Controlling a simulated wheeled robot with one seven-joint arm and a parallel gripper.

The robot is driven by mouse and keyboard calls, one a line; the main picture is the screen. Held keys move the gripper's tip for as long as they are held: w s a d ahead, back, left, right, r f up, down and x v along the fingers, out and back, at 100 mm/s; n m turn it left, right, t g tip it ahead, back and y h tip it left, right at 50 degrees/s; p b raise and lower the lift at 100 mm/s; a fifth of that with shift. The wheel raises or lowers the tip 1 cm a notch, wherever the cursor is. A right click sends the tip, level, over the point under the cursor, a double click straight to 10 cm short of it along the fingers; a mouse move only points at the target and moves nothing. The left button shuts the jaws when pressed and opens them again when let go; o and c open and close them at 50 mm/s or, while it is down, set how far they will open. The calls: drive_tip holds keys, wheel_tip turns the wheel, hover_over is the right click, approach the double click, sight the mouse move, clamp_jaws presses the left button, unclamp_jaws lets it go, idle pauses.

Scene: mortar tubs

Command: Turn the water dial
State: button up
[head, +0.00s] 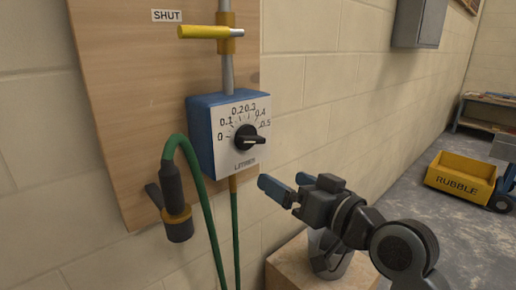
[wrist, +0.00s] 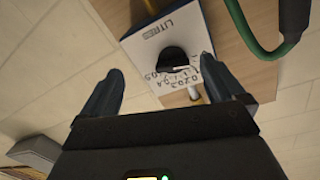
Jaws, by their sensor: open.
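The water dial is a black knob (head: 247,138) on the white face of a blue box (head: 203,138), marked 0 to 0.5 and "LITRES". Its pale pointer line lies toward the right, on the 0.5 side; the exact mark is too small to tell. In the wrist view the knob (wrist: 174,57) shows upside down beyond the fingertips, roughly between them. My gripper (head: 284,182) is open and empty, below and right of the dial in the head view, apart from it. It also shows in the wrist view (wrist: 162,66).
A yellow lever (head: 205,32) sits on the pipe above, beside a "SHUT" sign (head: 166,16). A green hose (head: 199,180) hangs left of the box, with a dark nozzle (head: 172,188). A wooden block (head: 290,265) is below my arm. A yellow rubble tub (head: 459,177) stands far right.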

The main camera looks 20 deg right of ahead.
drive_tip(key=n+y, duration=0.1)
drive_tip(key=y, duration=0.1)
approach(257, 139)
drive_tip(key=x, duration=0.9)
drive_tip(key=shift+w+a, duration=0.15)
drive_tip(key=shift+w, duration=0.05)
drive_tip(key=c, duration=1)
